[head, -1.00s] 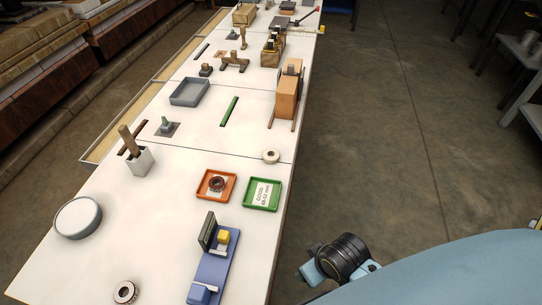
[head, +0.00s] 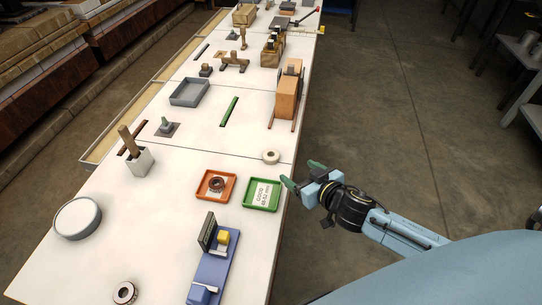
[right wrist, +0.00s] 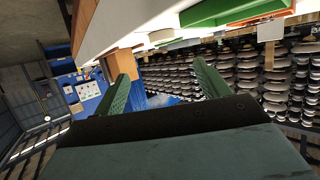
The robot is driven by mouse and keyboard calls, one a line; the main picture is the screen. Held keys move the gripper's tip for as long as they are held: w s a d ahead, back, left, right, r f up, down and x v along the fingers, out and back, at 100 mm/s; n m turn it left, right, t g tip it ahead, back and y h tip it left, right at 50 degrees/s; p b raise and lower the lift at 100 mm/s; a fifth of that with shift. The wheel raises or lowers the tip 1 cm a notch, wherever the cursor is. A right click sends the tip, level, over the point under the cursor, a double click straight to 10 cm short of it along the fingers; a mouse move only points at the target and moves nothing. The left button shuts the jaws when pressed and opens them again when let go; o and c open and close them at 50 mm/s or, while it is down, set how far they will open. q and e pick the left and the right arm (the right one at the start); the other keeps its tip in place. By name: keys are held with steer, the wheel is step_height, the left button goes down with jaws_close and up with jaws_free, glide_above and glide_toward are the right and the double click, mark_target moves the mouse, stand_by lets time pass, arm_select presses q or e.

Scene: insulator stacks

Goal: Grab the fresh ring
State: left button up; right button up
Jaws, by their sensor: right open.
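Three rings show in the head view. A pale ring (head: 271,156) lies on the table just behind the green tray (head: 248,205). A dark brown ring (head: 217,184) lies in the orange tray (head: 201,194). A pale ring with a dark centre (head: 124,292) lies at the front left. Which one is the fresh ring I cannot tell. My right gripper (head: 302,174) is open and empty, just off the table's right edge beside the green tray. In the right wrist view its green fingers (right wrist: 163,86) are apart with nothing between them. My left gripper is not in view.
A blue fixture (head: 212,270) with a yellow block and dark upright plate stands near the front. A round grey-white dish (head: 78,218) is at left, and a white holder (head: 140,160) with a wooden handle stands behind it. An orange-brown box (head: 287,95) stands farther back.

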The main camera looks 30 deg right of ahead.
steer(key=b, duration=0.1)
glide_toward(269, 153)
steer(key=shift+w+d+f, duration=0.15)
steer(key=shift+w, duration=0.5)
steer(key=shift+w+f, duration=0.15)
steer(key=shift+w, duration=0.25)
steer(key=x, duration=0.1)
steer(key=b+x, duration=0.1)
steer(key=x, duration=0.2)
steer(key=shift+a+f+b, duration=0.1)
steer(key=shift+a+b, duration=0.2)
steer(key=shift+b, duration=0.05)
steer(key=shift+w+f, duration=0.15)
steer(key=shift+w, duration=0.25)
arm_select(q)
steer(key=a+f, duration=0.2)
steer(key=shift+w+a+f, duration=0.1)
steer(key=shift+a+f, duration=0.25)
arm_select(e)
steer(key=c, duration=1)
